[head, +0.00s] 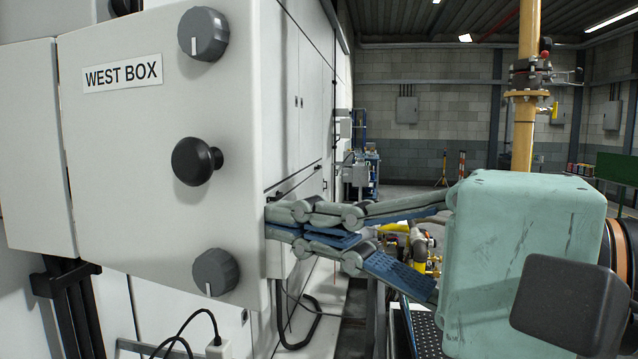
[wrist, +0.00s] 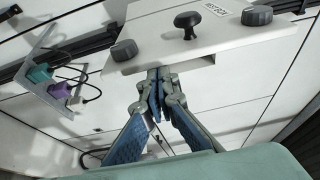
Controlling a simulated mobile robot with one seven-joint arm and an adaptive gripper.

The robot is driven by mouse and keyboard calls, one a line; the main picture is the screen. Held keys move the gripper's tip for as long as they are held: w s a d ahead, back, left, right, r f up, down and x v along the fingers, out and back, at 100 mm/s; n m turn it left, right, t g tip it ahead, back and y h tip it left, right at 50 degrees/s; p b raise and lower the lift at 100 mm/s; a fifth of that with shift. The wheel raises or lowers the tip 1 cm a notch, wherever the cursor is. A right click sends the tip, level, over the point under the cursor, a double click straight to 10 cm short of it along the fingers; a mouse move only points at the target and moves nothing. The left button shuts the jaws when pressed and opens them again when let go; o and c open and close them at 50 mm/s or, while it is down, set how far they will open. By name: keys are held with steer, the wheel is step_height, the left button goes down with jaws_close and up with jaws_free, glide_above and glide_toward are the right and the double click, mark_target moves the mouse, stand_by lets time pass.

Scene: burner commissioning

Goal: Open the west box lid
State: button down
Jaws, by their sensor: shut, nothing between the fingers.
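The west box lid (head: 130,140) is a pale panel labelled "WEST BOX" at the left of the head view. It carries a round black pull knob (head: 196,162) mid-height, between an upper grey dial (head: 203,34) and a lower grey dial (head: 214,272). The white marks on both dials look upright. In the wrist view the lid (wrist: 170,40) is at the top, with the black knob (wrist: 187,24). My gripper (head: 272,226) is shut and empty, its fingertips at the lid's right edge. In the wrist view its fingertips (wrist: 158,74) meet that edge; contact is unclear.
Black cables and a white plug (head: 218,347) hang below the lid. White cabinet fronts (head: 300,100) run back behind it. A yellow pipe (head: 527,90) with a valve stands at right. Green and purple items (wrist: 50,82) show at left in the wrist view.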

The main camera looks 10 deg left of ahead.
steer(key=v, duration=1.1)
steer(key=w+d+f+h, duration=0.1)
steer(key=w+f+h, duration=0.3)
steer(key=f, duration=0.6)
steer(key=w+f+h, duration=0.3)
steer(key=f+h, duration=0.2)
steer(key=f, duration=0.4)
steer(key=w+d+f+n+h, duration=0.3)
steer(key=d+f+h, duration=0.4)
steer(key=d+f, duration=0.5)
step_height(320, 180, up, 17)
steer(key=h+p, duration=0.1)
steer(key=p, duration=1.8)
steer(key=shift+s+a+r+n, duration=0.15)
steer(key=shift+a+r+n, duration=0.05)
steer(key=shift+a+n, duration=0.25)
steer(key=shift+a, duration=0.2)
